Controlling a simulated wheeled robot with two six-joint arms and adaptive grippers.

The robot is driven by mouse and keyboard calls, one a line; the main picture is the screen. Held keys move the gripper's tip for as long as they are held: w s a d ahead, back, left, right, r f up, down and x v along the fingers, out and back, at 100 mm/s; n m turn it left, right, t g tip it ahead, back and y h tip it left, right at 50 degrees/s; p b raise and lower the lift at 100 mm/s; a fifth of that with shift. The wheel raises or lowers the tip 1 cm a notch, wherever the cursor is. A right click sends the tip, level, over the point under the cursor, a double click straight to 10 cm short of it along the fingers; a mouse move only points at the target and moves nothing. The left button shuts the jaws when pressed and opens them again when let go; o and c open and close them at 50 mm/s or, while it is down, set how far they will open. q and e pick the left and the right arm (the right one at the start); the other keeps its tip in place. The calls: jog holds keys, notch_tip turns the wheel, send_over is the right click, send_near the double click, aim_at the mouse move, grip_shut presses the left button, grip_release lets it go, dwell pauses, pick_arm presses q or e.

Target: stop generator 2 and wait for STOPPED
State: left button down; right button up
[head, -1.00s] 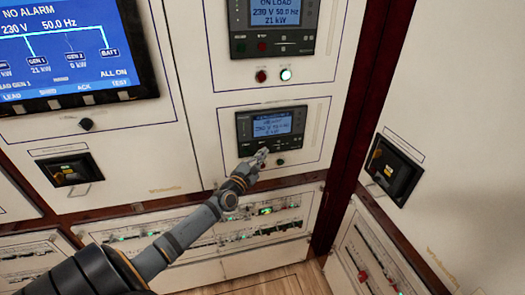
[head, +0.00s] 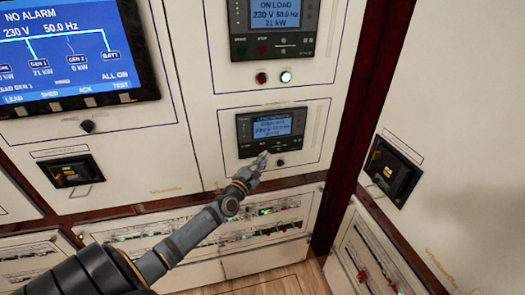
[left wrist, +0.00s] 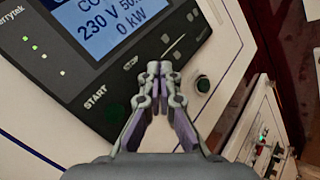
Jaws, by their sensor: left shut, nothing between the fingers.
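The lower controller (head: 245,127), with a lit blue display (head: 273,126), sits on the middle panel; its small text is blurred in the head view. In the left wrist view, the display (left wrist: 110,25) shows a word starting "CO", "230 V" and "0 kW". A dark green START button (left wrist: 116,113) lies left of the fingers. My left gripper (head: 264,155) is shut and empty at the controller's lower edge; it also shows in the left wrist view (left wrist: 159,68). The fingers hide part of the button row, and I cannot tell whether they touch it. My right gripper is not in view.
A large screen (head: 65,60) reads NO ALARM. Breaker rows (head: 275,222) lie below. A side wall with a black breaker (head: 392,172) stands at right.

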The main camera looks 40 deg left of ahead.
pick_arm(q)
jog(key=s+d+p, duration=0.2)
jog(key=s+d, duration=0.1)
jog(key=shift+s+d, duration=0.1)
jog(key=shift+d, duration=0.3)
dwell(0.8)
